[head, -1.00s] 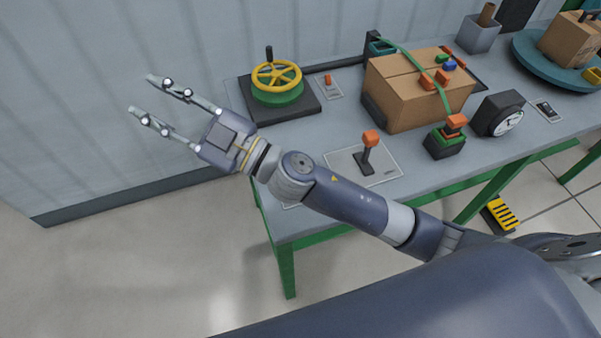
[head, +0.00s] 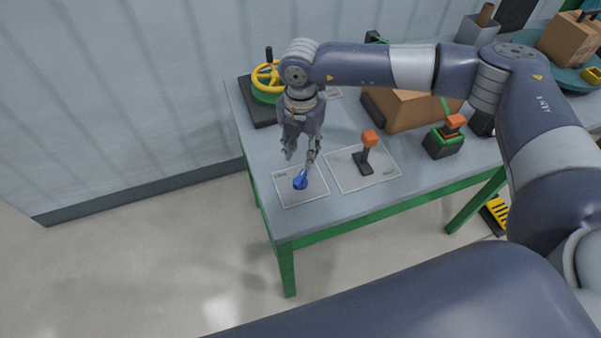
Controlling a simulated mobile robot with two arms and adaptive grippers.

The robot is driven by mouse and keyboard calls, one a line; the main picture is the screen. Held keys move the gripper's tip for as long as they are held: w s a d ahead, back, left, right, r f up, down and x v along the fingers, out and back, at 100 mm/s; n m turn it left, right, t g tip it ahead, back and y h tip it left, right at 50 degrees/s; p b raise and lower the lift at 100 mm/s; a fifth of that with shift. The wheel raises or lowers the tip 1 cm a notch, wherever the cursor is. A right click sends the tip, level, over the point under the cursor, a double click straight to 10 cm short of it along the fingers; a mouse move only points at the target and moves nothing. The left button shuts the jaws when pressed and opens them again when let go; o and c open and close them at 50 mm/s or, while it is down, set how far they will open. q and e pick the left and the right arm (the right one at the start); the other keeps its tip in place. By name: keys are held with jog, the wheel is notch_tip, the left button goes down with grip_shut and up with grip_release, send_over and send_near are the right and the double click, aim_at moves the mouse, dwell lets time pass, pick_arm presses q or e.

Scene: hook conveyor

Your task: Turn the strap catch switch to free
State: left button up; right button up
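A small blue turn switch (head: 300,180) sits on a pale labelled plate (head: 287,195) at the table's near left corner. The label is too small to read, so I cannot tell by it whether this is the strap catch switch. Its handle points up and to the right. My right gripper (head: 300,158) points down just above the switch, with its fingers apart and nothing seen between them. One fingertip is close to the handle's upper end; I cannot tell if they touch. My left gripper is not in view.
An orange-topped lever (head: 368,146) stands on a plate just right of the switch. A yellow handwheel (head: 266,77) is behind my arm. A strapped carton (head: 405,108) and a green-and-black button box (head: 444,141) are farther right. The wall is behind the table.

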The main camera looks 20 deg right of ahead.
aim_at(300, 177)
notch_tip(300, 177, down, 9)
jog(key=p, duration=0.2)
jog(key=shift+s+a+r+p, duration=0.1)
jog(key=shift+r+p, duration=0.05)
jog(key=shift+p, duration=0.2)
jog(key=shift+f, duration=0.75)
grip_shut()
